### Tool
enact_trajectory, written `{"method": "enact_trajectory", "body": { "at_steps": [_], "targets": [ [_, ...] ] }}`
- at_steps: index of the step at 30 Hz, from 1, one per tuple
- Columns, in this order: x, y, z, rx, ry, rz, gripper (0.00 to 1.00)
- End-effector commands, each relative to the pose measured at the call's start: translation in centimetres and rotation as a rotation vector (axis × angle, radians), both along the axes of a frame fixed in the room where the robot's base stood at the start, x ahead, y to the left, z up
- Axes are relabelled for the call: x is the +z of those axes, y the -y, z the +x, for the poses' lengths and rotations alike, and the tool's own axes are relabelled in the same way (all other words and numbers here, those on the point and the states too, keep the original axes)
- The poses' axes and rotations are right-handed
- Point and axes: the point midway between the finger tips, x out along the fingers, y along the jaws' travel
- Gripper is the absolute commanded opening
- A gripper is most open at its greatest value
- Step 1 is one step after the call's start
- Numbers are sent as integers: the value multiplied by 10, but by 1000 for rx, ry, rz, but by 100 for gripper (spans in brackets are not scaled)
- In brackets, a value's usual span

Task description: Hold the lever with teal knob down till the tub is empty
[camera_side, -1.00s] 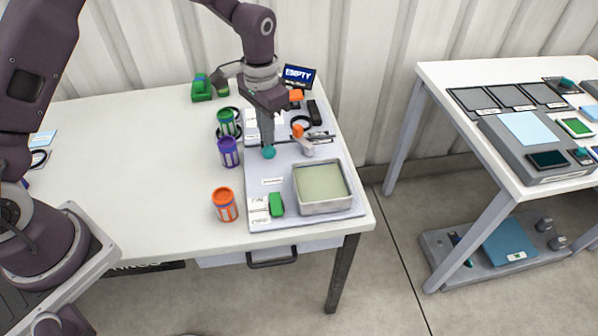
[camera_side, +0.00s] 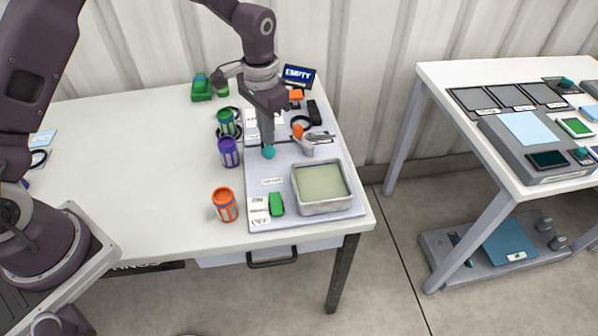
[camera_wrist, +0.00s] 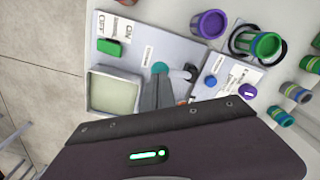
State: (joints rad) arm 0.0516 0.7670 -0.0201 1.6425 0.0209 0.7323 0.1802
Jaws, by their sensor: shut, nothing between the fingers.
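The teal knob (camera_side: 268,152) is on the grey panel (camera_side: 262,222), to the left of the tub. It also shows in the wrist view (camera_wrist: 160,68), right at my fingertips. My gripper (camera_side: 267,142) points down with its fingers together and nothing between them. Its tips are at the knob and seem to touch it; the contact itself is hidden. A small screen (camera_side: 298,76) behind reads "EMPTY".
An orange-topped part (camera_side: 298,131) stands just right of my gripper. A green block (camera_side: 276,204) is at the panel's front. Orange (camera_side: 225,205), purple (camera_side: 229,152) and green (camera_side: 227,122) canisters stand left of the panel. The table's left half is largely clear.

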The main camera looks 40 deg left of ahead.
Motion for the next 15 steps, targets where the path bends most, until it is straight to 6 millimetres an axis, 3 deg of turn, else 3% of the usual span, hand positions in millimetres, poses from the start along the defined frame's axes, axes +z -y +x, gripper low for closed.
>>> {"method": "enact_trajectory", "body": {
  "at_steps": [15],
  "targets": [
    [-17,0,0,0,0,0,0]
  ]
}}
